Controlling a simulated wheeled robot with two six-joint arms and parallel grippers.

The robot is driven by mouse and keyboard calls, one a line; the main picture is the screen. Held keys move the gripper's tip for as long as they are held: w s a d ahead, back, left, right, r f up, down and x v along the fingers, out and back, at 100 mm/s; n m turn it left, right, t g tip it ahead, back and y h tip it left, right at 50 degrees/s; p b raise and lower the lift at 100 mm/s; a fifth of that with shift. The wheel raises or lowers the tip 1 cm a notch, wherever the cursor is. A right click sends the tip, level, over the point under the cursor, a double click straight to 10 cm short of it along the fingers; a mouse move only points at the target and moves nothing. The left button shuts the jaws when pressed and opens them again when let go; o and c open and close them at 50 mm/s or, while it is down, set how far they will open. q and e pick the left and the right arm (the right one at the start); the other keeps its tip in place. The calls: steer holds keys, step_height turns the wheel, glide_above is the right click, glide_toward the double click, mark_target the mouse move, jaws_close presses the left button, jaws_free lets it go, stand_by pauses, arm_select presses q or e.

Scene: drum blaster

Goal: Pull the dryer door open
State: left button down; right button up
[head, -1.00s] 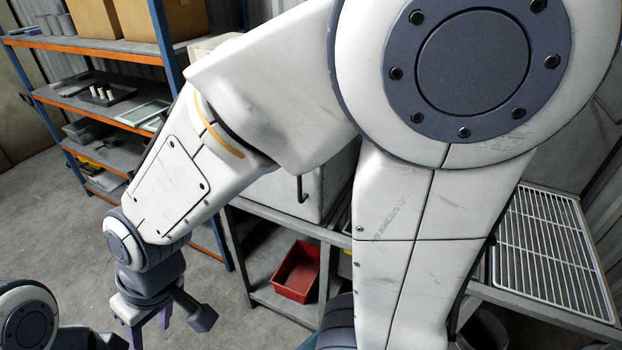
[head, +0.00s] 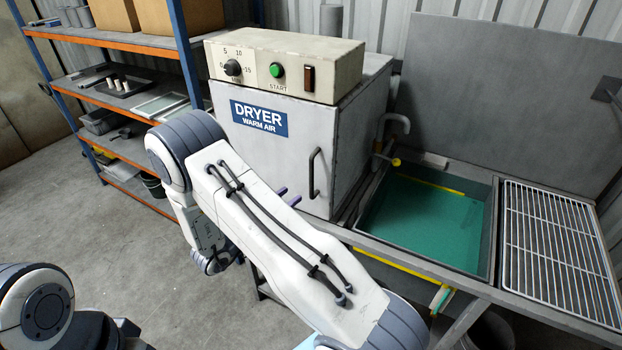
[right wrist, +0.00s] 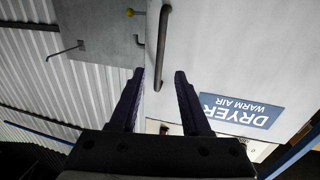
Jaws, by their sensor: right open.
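The grey dryer (head: 375,95) stands on the bench with a blue "DRYER WARM AIR" label (head: 259,118). Its front door (head: 285,160) looks shut. A dark vertical bar handle (head: 313,172) is on the door's right side. My right gripper (head: 288,196) is open in front of the door, just left of the handle in the head view, mostly hidden by my arm. In the right wrist view, upside down, the handle (right wrist: 162,48) runs between and beyond the two open purple fingers (right wrist: 159,74). Contact cannot be told. My left gripper is out of view.
A control box (head: 285,63) with dial, green button and switch sits on top. Right of the dryer are a green-bottomed sink (head: 432,222), a yellow-tipped tap (head: 394,161) and a wire rack (head: 560,250). Shelves (head: 120,92) stand left. The floor at left is clear.

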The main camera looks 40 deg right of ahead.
steer(key=p, duration=0.3)
glide_above(311, 195)
steer(key=a, duration=0.1)
steer(key=shift+w+d+p, duration=0.25)
steer(key=shift+d+p, duration=0.1)
steer(key=shift+d, duration=0.4)
jaws_close()
stand_by(0.7)
